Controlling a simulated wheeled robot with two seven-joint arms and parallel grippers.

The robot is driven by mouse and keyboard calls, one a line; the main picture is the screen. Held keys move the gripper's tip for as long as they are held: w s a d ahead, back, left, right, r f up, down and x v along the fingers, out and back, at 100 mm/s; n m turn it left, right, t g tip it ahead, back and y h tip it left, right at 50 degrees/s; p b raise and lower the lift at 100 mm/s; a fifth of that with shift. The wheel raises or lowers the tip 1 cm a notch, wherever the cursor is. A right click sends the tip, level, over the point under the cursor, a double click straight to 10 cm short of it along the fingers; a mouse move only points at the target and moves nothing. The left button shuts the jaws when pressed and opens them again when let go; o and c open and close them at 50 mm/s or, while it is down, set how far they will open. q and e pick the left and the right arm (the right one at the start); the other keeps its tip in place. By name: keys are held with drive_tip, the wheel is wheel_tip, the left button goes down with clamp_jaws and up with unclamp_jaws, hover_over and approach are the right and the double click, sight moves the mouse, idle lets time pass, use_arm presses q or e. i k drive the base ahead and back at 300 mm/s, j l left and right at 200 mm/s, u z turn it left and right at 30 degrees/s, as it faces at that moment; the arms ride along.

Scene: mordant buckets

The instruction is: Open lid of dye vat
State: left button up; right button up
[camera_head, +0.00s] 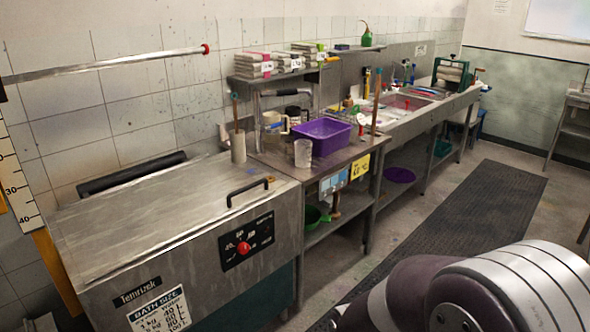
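The dye vat (200,273) is a large steel box at the lower left. Its flat steel lid (150,215) lies shut on top. A black handle (250,190) stands up near the lid's front right corner. The vat's front has a black control panel with a red knob (244,248) and labels. Neither gripper is in view. Part of my own arm shows at the lower right, apart from the vat.
A steel bench (345,150) right of the vat carries a purple basin (320,134), jugs and a cup. A sink counter (425,105) runs on behind it. A horizontal bar (110,65) crosses above the vat. A dark mat (455,225) lies on the open floor.

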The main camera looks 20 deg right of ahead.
sight(119, 219)
drive_tip(key=i+l+z, duration=0.25)
drive_tip(key=i+z, duration=0.25)
drive_tip(key=i, duration=0.2)
drive_tip(key=i+z, duration=0.5)
drive_tip(key=i, duration=0.15)
drive_tip(key=i+l+u, duration=0.1)
drive_tip(key=i+u, duration=0.35)
drive_tip(key=i+l+u, duration=0.2)
drive_tip(key=u, duration=0.3)
drive_tip(key=i+l+u, duration=0.25)
drive_tip(key=u, duration=0.2)
drive_tip(key=i+l+u, duration=0.15)
drive_tip(key=l+u, duration=0.3)
drive_tip(key=i+l+u, duration=0.25)
drive_tip(key=l+u, duration=0.45)
drive_tip(key=i+l, duration=0.05)
drive_tip(key=l, duration=0.05)
